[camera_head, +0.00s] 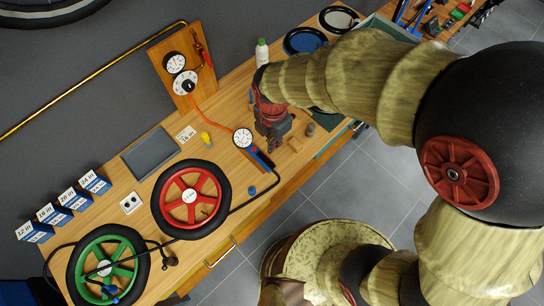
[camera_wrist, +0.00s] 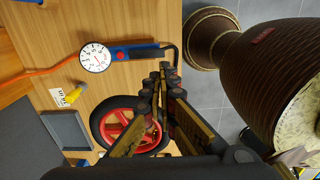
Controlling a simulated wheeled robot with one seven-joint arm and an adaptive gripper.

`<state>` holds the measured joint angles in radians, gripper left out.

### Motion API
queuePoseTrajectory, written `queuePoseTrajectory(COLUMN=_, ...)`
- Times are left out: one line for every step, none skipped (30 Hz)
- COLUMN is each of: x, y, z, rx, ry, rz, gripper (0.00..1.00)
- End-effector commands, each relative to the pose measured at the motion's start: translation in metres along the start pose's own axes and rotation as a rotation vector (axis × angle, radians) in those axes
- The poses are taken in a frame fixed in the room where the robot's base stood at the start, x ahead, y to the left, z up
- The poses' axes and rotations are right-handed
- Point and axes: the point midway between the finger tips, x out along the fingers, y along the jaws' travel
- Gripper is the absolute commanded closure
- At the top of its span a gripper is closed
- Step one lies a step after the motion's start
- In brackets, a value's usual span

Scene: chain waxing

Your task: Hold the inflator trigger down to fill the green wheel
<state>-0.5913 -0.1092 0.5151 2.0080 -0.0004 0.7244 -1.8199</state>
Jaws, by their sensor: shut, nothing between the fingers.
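The inflator has a white dial gauge (camera_head: 243,138) and a blue handle (camera_head: 261,158), and lies on the wooden bench. In the wrist view its gauge (camera_wrist: 95,57) and blue body (camera_wrist: 134,53) are clear, but I cannot make out the trigger. My gripper (camera_head: 273,143) is shut and empty, pointing down beside the inflator. In the wrist view its fingertips (camera_wrist: 166,71) appear close to the handle's hose end; I cannot tell whether they touch. The green wheel (camera_head: 108,262) lies at the lower left, with a black hose (camera_head: 232,211) running from the inflator toward it.
A red wheel (camera_head: 190,199) lies between the inflator and the green wheel. A regulator board (camera_head: 181,66) with gauges feeds an orange hose (camera_head: 210,113). A grey tray (camera_head: 150,152), a yellow-topped piece (camera_head: 206,138) and size-labelled boxes (camera_head: 56,214) stand on the bench.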

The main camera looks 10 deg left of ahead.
Motion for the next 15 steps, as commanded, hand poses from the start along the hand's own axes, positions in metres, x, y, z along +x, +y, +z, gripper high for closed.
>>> queuePoseTrajectory(x=0.001, y=0.0006, z=-0.0018, rx=-0.018, ry=0.001, rz=-0.004, gripper=1.0)
queuePoseTrajectory(x=0.0019, y=0.0008, z=-0.0023, rx=-0.025, ry=0.001, rz=-0.005, gripper=1.0)
queuePoseTrajectory(x=0.0026, y=0.0008, z=-0.0025, rx=-0.028, ry=0.001, rz=-0.006, gripper=1.0)
queuePoseTrajectory(x=0.0029, y=0.0008, z=-0.0025, rx=-0.029, ry=0.001, rz=-0.006, gripper=1.0)
queuePoseTrajectory(x=0.0029, y=0.0008, z=-0.0023, rx=-0.028, ry=0.001, rz=-0.005, gripper=1.0)
queuePoseTrajectory(x=0.0029, y=0.0007, z=-0.0022, rx=-0.027, ry=0.001, rz=-0.005, gripper=1.0)
queuePoseTrajectory(x=0.0029, y=0.0007, z=-0.0021, rx=-0.027, ry=0.001, rz=-0.005, gripper=1.0)
queuePoseTrajectory(x=0.0028, y=0.0007, z=-0.0021, rx=-0.026, ry=0.001, rz=-0.005, gripper=1.0)
queuePoseTrajectory(x=0.0027, y=0.0007, z=-0.0021, rx=-0.026, ry=0.001, rz=-0.005, gripper=1.0)
queuePoseTrajectory(x=0.0027, y=0.0007, z=-0.002, rx=-0.026, ry=0.001, rz=-0.005, gripper=1.0)
queuePoseTrajectory(x=0.003, y=0.0006, z=-0.002, rx=-0.026, ry=0.001, rz=-0.005, gripper=1.0)
queuePoseTrajectory(x=0.0039, y=0.0006, z=-0.002, rx=-0.025, ry=0.001, rz=-0.005, gripper=1.0)
queuePoseTrajectory(x=0.0052, y=0.0005, z=-0.002, rx=-0.025, ry=0.001, rz=-0.006, gripper=1.0)
queuePoseTrajectory(x=0.0071, y=0.0003, z=-0.002, rx=-0.025, ry=0.002, rz=-0.006, gripper=1.0)
queuePoseTrajectory(x=0.0105, y=0.0, z=-0.0021, rx=-0.025, ry=0.002, rz=-0.008, gripper=1.0)
